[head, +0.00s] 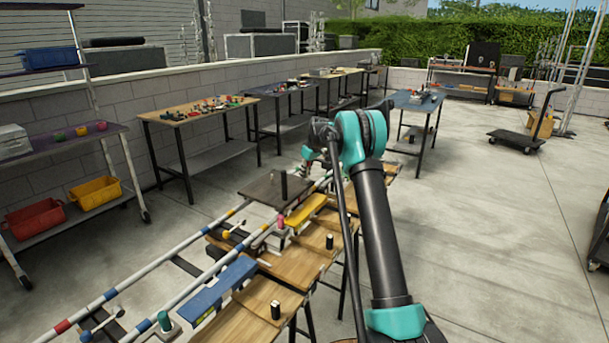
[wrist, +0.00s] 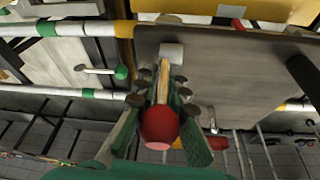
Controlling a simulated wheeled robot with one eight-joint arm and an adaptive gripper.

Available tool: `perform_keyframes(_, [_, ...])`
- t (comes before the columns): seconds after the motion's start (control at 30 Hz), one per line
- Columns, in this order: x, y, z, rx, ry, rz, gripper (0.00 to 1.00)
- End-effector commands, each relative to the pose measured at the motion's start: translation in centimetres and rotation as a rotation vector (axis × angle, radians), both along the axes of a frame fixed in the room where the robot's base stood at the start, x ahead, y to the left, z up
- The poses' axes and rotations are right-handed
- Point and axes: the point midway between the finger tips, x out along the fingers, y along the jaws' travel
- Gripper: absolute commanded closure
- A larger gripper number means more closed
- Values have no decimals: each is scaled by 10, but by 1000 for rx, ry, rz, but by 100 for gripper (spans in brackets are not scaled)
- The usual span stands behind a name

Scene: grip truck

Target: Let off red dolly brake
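In the wrist view, a round red knob (wrist: 159,124) sits between the green fingers of my gripper (wrist: 162,95). A thin wood-coloured rod (wrist: 163,80) runs from behind the knob toward a small white block (wrist: 171,53). The fingers lie on both sides of the knob and rod; I cannot tell whether they press on the knob. A grey-brown platform (wrist: 235,85) lies behind. In the head view, my gripper is mostly hidden by my arm, near the far end of a dark platform (head: 262,188) with a black post.
Two striped rails (head: 135,284) run under the platform. In the wrist view, a green-knobbed lever (wrist: 120,72) lies left. Wooden tables (head: 262,298) stand beside the rails; open concrete is at right.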

Motion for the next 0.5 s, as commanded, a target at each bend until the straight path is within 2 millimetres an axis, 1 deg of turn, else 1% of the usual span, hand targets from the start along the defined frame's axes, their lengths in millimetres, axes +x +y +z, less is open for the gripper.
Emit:
perform_keyframes(0.03, [-1,-6,-1,-6,4,-4,76])
perform_keyframes(0.1, [-1,-6,-1,-6,4,-5,69])
perform_keyframes(0.5, [-1,-7,-2,-7,6,-6,69])
